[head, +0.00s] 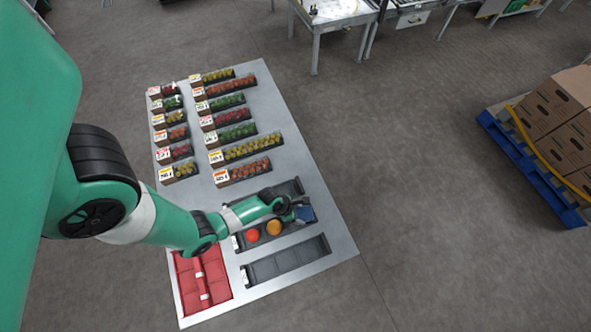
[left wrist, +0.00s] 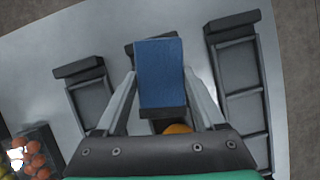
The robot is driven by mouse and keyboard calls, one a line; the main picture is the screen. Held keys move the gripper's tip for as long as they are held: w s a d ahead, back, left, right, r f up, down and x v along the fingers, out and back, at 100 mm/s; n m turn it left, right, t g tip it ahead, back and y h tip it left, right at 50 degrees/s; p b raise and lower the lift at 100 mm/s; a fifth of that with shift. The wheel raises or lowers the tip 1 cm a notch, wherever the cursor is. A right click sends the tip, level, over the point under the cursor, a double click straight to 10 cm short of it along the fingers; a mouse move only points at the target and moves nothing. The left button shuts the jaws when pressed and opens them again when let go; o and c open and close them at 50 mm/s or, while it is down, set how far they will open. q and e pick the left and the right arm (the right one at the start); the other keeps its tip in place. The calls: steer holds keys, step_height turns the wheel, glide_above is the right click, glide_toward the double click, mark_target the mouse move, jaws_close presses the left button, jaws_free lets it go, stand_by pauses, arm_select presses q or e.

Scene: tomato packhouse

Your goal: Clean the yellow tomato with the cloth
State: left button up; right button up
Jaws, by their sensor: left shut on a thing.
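My left gripper (head: 303,212) is over the right part of the middle dark tray (head: 239,243). It is shut on a blue cloth (left wrist: 160,72), which shows as a flat block between the fingers in the left wrist view and as a small blue patch in the head view (head: 306,214). An orange-yellow tomato (head: 274,228) sits in the middle tray beside the gripper; its edge also shows below the cloth in the left wrist view (left wrist: 178,128). A red tomato (head: 252,235) sits to its left in the same tray. My right gripper is not in view.
An empty dark tray (head: 287,260) lies in front, and another dark tray (head: 291,187) lies behind. A red crate (head: 203,277) stands at the front left. Several labelled trays of small tomatoes (head: 240,171) fill the table's (head: 322,228) far part.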

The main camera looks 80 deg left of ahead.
arm_select(q)
steer(key=shift+s+d+f, duration=0.1)
steer(key=shift+s+f, duration=0.1)
steer(key=shift+s, duration=0.45)
steer(key=shift+c, duration=0.6)
steer(key=shift+s+p, duration=0.75)
steer(key=shift+s, duration=0.95)
steer(key=shift+w, duration=0.1)
steer(key=shift+w+r, duration=0.1)
steer(key=shift+w, duration=2.1)
steer(key=shift+s, duration=0.1)
steer(key=shift+s+p, duration=0.5)
steer(key=shift+s, duration=1.6)
